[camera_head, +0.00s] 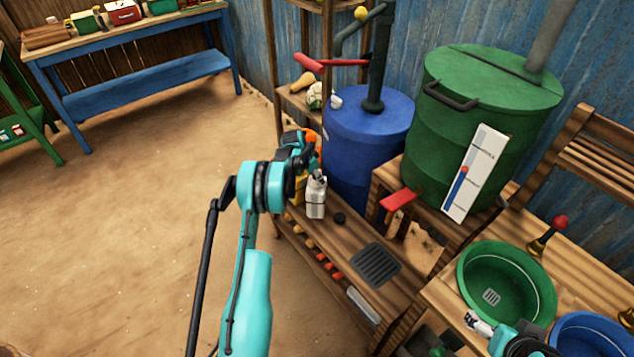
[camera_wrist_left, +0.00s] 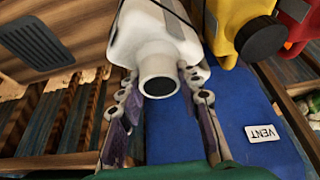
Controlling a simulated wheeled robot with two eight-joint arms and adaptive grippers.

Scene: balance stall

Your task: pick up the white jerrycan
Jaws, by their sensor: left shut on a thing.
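The white jerrycan (camera_head: 316,197) is upright at the bench's left end, its neck uncapped. It fills the upper middle of the left wrist view (camera_wrist_left: 152,40), its open mouth facing the camera. My left gripper (camera_head: 308,168) is at the jerrycan's top, its fingers (camera_wrist_left: 160,112) on either side of the neck, shut on it. Whether the base touches the bench is unclear. A yellow jerrycan (camera_wrist_left: 232,22) stands beside it, mostly hidden in the head view. My right gripper (camera_head: 478,322) shows partly at the lower right, near the green basin; its jaws are unclear.
A blue barrel (camera_head: 362,150) stands close behind the jerrycan. A red container (camera_wrist_left: 298,15) is past the yellow one. A green basin (camera_head: 470,262) is at right; open floor lies left.

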